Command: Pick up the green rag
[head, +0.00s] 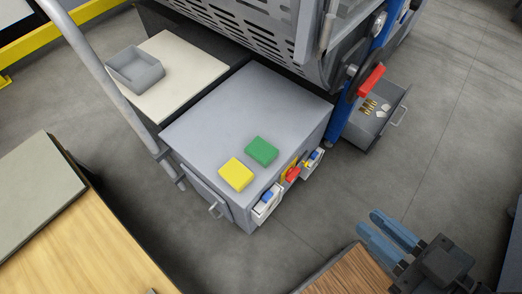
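The green rag (262,151) looks like a small thick folded block. It lies flat on the grey top of a metal cabinet (215,125), near its front right edge. My gripper (369,223) is at the lower right of the head view, with two blue fingers pointing up and left. The fingers are apart with nothing between them. The gripper is well away from the rag, to its lower right in the picture.
A yellow block-like rag (236,174) lies just left of the green one. Small holders with red and blue items (291,174) hang on the cabinet's front. An open drawer (378,125) juts out at right. A grey tray (135,71) stands behind. A wooden surface (75,245) is at lower left.

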